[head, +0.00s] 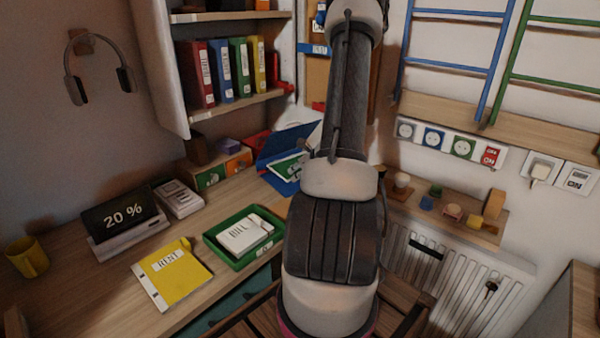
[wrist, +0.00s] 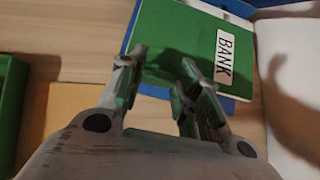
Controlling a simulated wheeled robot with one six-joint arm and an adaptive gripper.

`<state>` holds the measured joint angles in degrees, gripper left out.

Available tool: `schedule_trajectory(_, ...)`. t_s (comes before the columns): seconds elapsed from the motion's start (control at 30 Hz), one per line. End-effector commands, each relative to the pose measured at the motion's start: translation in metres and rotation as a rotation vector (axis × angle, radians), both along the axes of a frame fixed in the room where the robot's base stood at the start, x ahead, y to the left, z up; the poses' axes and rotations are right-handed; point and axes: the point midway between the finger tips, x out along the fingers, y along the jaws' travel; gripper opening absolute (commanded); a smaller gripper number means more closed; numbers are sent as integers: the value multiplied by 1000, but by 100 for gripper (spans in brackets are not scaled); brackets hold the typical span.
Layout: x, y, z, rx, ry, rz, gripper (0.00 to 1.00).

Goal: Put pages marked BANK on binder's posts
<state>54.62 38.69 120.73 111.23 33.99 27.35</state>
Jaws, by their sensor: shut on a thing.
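Green pages with a white label reading BANK (wrist: 190,30) show in the wrist view, over something blue. My gripper (wrist: 165,72) is shut on their near edge, with one finger on each side of it. In the head view the green and white pages (head: 287,167) lie over or just above the open blue binder (head: 272,147) at the back of the desk. A blue edge of the binder (wrist: 295,9) also shows in the wrist view. My arm hides the gripper and part of the binder in the head view. I cannot make out the binder's posts.
A green tray (head: 211,240) holds white pages marked BILL (head: 243,233). Yellow pages marked RENT (head: 173,272) lie at the desk's front. Small green and orange boxes (head: 238,163) stand left of the binder. Several upright binders (head: 222,70) fill the shelf above.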

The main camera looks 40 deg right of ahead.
Motion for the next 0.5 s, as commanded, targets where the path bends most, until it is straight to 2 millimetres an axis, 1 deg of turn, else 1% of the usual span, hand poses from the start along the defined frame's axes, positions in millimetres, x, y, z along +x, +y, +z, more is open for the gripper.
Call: schedule_trajectory(0.5, 0, 0, -13, 1, -1, 1, 8)
